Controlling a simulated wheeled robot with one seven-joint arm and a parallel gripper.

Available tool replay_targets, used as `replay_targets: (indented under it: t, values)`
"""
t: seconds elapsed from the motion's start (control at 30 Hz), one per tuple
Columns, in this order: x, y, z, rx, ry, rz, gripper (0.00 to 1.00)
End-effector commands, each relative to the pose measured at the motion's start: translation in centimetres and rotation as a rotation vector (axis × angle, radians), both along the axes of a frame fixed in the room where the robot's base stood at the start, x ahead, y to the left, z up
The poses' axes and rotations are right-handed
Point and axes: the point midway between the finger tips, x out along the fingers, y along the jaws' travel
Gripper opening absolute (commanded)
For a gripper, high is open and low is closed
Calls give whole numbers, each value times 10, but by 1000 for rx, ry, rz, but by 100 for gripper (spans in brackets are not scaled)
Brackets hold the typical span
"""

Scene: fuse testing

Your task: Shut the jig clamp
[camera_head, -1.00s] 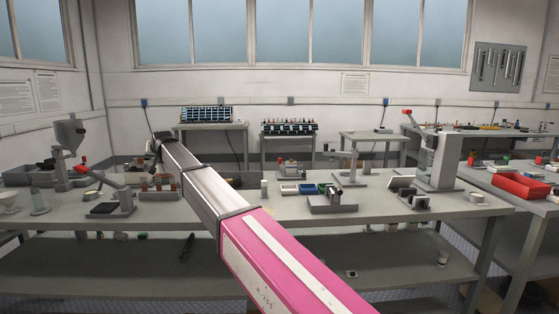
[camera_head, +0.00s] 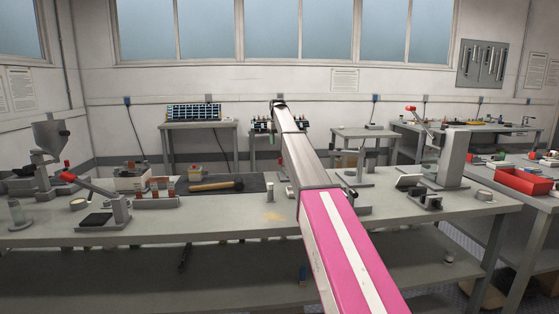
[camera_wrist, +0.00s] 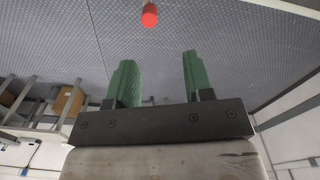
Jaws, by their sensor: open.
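On the left of the front bench, in the head view, stands a small grey fixture with a dark pad (camera_head: 97,219) and a red-tipped lever (camera_head: 88,186) slanting up to the left; it may be the jig clamp. Another grey fixture (camera_head: 356,209) is mostly hidden behind my arm. In the wrist view my gripper (camera_wrist: 157,60) is open and empty, its two green fingers apart. A red rounded knob (camera_wrist: 150,15) shows beyond the fingertips, apart from them; I cannot tell what it belongs to. In the head view my arm hides the gripper.
A hammer (camera_head: 216,185) lies on a dark mat at the bench's back. A grey stand with a red-handled lever (camera_head: 440,150) is at the right, near a red tray (camera_head: 524,181). The bench front between the left fixture and my arm is fairly clear.

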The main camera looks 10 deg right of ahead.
Motion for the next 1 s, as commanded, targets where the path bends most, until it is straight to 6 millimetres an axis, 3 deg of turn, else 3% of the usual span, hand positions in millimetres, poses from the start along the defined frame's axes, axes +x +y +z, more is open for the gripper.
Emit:
replay_targets:
  t: [0.1,0.37,0.8,1.0]
  values:
    - [0,-14,1,-1,25,0,47]
    - [-2,-14,-16,0,27,1,47]
    - [-2,-13,-89,0,26,1,47]
    - [-1,-13,-105,-1,25,1,47]
